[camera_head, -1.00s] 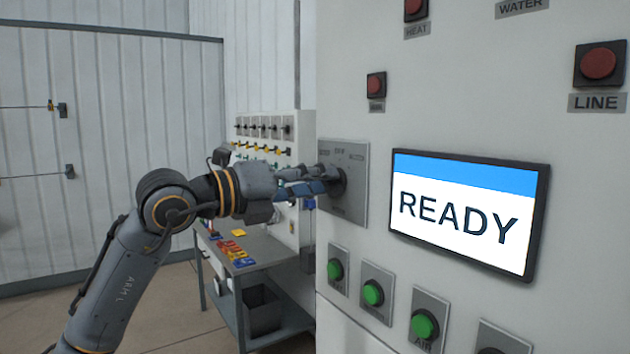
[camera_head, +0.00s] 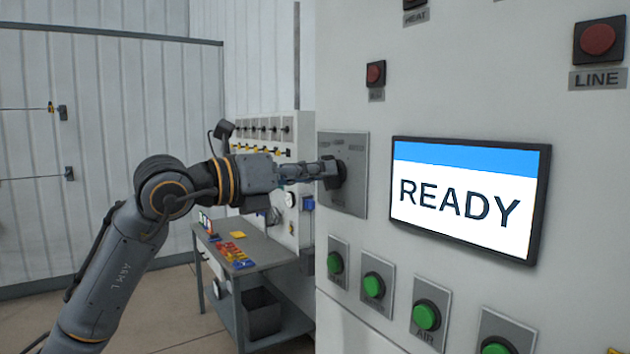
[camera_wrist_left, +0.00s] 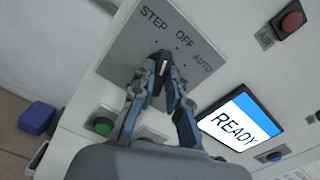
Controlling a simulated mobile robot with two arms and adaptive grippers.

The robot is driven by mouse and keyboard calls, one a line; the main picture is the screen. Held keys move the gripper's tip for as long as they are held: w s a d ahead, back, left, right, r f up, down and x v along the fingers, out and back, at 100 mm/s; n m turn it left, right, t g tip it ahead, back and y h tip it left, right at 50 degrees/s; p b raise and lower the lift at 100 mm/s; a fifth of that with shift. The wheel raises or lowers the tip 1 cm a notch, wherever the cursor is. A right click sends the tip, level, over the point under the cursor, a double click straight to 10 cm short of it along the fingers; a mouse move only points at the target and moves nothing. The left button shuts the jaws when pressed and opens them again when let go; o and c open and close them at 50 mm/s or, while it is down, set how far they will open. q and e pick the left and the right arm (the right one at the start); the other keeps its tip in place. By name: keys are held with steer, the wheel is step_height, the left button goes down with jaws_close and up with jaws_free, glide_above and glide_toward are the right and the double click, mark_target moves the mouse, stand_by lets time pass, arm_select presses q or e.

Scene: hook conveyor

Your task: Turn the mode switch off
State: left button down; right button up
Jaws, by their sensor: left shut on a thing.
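The mode switch has a square grey plate (camera_head: 350,198) on the white panel, left of the screen. Its black knob (camera_wrist_left: 162,70) shows in the left wrist view with a pale pointer line, below the labels STEP, OFF and AUTO. The line points roughly between STEP and OFF; its exact setting is hard to tell. My left gripper (camera_head: 328,170) is at the plate, its fingers shut around the knob. In the left wrist view, the fingers (camera_wrist_left: 160,82) flank the knob and hide part of it. My right gripper is in neither view.
The screen (camera_head: 465,200) reads READY, close to the right of the switch. Green buttons (camera_head: 374,285) sit below and red buttons (camera_head: 376,74) above. A grey workbench (camera_head: 262,243) with small coloured items stands behind and left of the panel.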

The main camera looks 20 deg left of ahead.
arm_select(q)
steer(key=shift+d+m+b, duration=0.1)
steer(key=shift+m+b, duration=0.7)
steer(key=shift+m, duration=1.4)
steer(key=c, duration=1.3)
jaws_free()
steer(key=shift+v, duration=6.05)
